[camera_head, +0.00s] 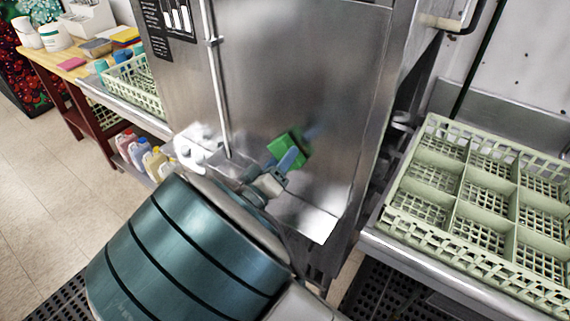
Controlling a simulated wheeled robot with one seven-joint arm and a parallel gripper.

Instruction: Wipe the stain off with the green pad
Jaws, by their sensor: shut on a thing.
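The green pad (284,145) is held in my gripper (286,161) at the steel front of a tall dish machine (290,75). My gripper is shut on the pad, and one blue-grey finger shows across its lower right part. The pad is tilted and appears close to or against the steel; I cannot tell if it touches. A faint bluish smudge (314,133) shows on the steel just right of the pad; it may be the stain or a reflection. My arm covers the lower middle of the view.
A pale green compartment rack (437,229) rests on a steel counter at right. A vertical rod (217,85) runs down the machine's front, left of the pad. At left are a wooden table (62,72), a green basket (135,88) and several bottles (140,152) on a lower shelf.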

